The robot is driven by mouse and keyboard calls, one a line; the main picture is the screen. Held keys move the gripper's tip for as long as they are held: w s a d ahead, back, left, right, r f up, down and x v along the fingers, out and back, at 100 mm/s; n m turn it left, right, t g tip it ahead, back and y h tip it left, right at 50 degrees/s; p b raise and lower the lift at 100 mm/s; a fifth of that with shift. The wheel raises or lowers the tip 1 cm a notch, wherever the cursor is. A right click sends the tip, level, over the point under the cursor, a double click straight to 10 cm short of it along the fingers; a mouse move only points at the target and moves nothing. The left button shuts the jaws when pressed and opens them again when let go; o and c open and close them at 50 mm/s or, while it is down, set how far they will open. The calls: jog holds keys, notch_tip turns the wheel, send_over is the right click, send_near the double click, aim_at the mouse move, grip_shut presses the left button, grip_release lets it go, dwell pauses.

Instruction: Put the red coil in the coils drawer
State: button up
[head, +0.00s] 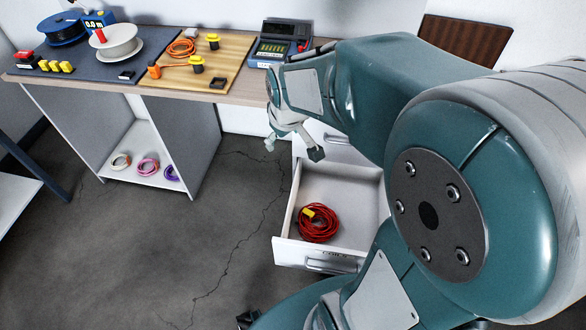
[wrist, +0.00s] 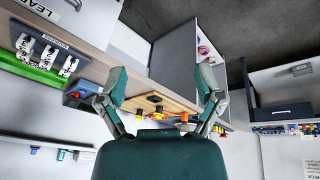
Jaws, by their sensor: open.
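The red coil (head: 318,223) lies in the open white drawer (head: 349,236) in the head view. It rests on the drawer's floor near the front left, with a yellow tag on it. A label on the drawer front is partly visible but too small to read surely. My gripper (head: 294,149) is open and empty, above and behind the drawer, apart from the coil. In the wrist view my gripper (wrist: 166,98) shows its two fingers spread wide with nothing between them. The coil and the drawer do not show in the wrist view.
A workbench (head: 240,93) stands behind, holding a wooden board (head: 215,68) with an orange coil, a white spool (head: 117,45) and a blue device (head: 280,45). Small coils sit on a low shelf (head: 139,178) under it. The floor left of the drawer is clear.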

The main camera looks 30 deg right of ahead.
jog(key=s+a+r+m+t, duration=0.1)
jog(key=s+a+r, duration=0.1)
jog(key=s+r, duration=0.2)
jog(key=s+a+r+m, duration=0.1)
jog(key=s+a+r, duration=0.2)
jog(key=s, duration=0.8)
jog(key=shift+r+m+t+y, duration=0.3)
jog(key=shift+r+m+t, duration=0.1)
jog(key=shift+r, duration=0.25)
jog(key=shift+a, duration=0.1)
